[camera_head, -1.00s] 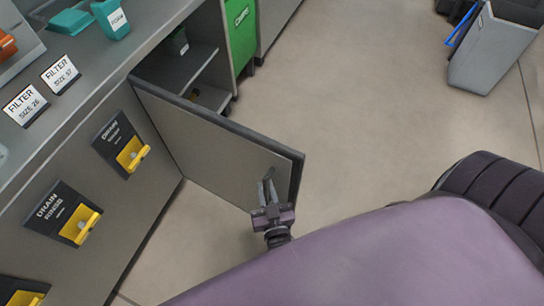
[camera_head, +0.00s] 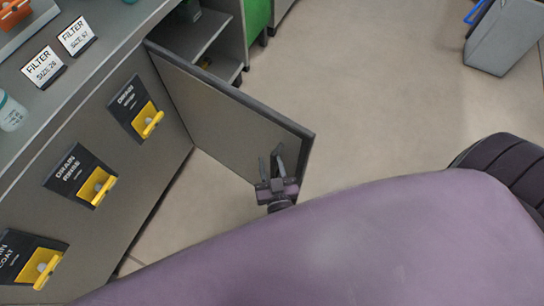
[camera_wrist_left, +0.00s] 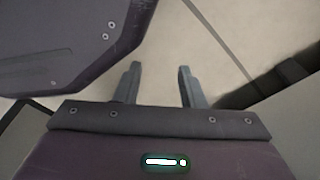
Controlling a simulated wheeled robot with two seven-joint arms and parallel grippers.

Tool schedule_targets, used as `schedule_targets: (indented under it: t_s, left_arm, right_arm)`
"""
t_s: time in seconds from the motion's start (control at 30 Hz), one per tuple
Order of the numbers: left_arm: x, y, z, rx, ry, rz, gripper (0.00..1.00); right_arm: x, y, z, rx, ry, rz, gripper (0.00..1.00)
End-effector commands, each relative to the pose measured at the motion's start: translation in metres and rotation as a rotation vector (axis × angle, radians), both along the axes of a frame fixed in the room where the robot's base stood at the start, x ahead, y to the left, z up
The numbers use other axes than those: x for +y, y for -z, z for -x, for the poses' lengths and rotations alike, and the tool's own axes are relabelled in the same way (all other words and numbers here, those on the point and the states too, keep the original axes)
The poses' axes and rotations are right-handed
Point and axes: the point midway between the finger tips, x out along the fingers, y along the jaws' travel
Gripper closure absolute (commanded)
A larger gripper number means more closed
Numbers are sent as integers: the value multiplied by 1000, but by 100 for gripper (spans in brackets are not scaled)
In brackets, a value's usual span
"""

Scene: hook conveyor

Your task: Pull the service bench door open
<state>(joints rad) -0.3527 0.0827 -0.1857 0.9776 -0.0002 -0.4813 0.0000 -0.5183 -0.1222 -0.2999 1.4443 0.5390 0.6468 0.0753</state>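The service bench door (camera_head: 225,115) is a grey panel with a dark edge. It stands swung out from the bench (camera_head: 165,165), with shelves showing behind it. My right gripper (camera_head: 271,163) is at the near face of the door, close to its free end. Its two fingers are a little apart with nothing visible between them; whether they touch the door I cannot tell. My left gripper (camera_wrist_left: 160,85) shows in the left wrist view, open and empty above pale floor. It is not visible in the head view. No door handle shows.
The bench front carries several black labelled plates with yellow hooks (camera_head: 98,187). Filter signs (camera_head: 44,66) and a bottle (camera_head: 11,113) stand on top. A grey bin (camera_head: 503,38) is at the far right. The floor (camera_head: 365,110) beyond the door is clear.

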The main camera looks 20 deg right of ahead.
Motion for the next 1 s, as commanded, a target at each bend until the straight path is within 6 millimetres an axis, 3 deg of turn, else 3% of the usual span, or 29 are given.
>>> schedule_targets:
  t_s: [0.23,0.63,1.0]
  left_arm:
    - [8,0,-1,-1,3,-10,64]
    - [7,-1,-4,-3,3,-11,64]
    - [-3,-3,-6,-4,-3,3,64]
  right_arm:
    - [1,2,10,7,2,3,65]
    - [17,2,68,4,-1,0,65]
    - [19,1,75,2,-1,1,65]
